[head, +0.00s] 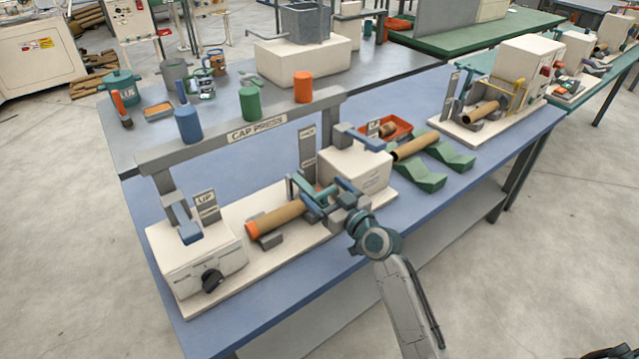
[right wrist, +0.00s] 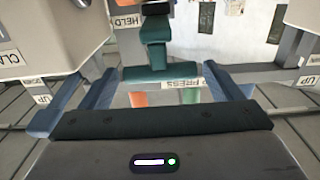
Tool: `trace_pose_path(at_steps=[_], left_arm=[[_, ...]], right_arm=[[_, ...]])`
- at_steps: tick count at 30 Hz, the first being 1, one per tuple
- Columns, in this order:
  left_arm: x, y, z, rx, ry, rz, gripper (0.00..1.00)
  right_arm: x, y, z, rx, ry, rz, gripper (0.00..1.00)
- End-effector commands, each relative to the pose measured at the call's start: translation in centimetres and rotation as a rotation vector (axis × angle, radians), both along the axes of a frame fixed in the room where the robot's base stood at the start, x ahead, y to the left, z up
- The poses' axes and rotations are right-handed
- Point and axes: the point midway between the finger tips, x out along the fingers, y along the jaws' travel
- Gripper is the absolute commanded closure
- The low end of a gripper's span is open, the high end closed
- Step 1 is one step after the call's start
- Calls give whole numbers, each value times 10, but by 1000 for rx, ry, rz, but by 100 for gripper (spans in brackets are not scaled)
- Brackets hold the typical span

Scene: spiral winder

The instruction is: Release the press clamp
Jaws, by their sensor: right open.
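The cap press (head: 255,129) is a grey frame over a pale base. A brown tube (head: 280,219) with an orange end lies in its cradle. A teal lever with a crossbar (head: 302,187) stands by the tube's right end; it also shows in the right wrist view (right wrist: 160,72). My right gripper (head: 320,195) is open at this lever. In the right wrist view the crossbar lies between the two blue fingertips; contact cannot be told. The tube's right end is hidden behind the gripper. My left gripper is not in view.
White blocks stand at the press's left (head: 195,262) and right (head: 365,172); the left one has a black knob (head: 212,280). Green cradles (head: 425,175) with another tube and a red bin (head: 400,127) stand to the right. The blue table's (head: 270,306) front strip is bare.

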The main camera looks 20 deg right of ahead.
Motion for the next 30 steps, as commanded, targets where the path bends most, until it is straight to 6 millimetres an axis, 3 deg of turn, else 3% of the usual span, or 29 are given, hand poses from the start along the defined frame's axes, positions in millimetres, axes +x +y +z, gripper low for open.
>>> trace_pose_path(at_steps=[6,16,26,30], left_arm=[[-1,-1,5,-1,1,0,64],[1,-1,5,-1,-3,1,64],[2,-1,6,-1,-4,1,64],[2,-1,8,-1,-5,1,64]], right_arm=[[22,8,1,0,0,-1,15],[25,9,0,0,0,0,15],[25,9,-1,-1,1,0,77],[26,9,1,-2,3,0,77]])
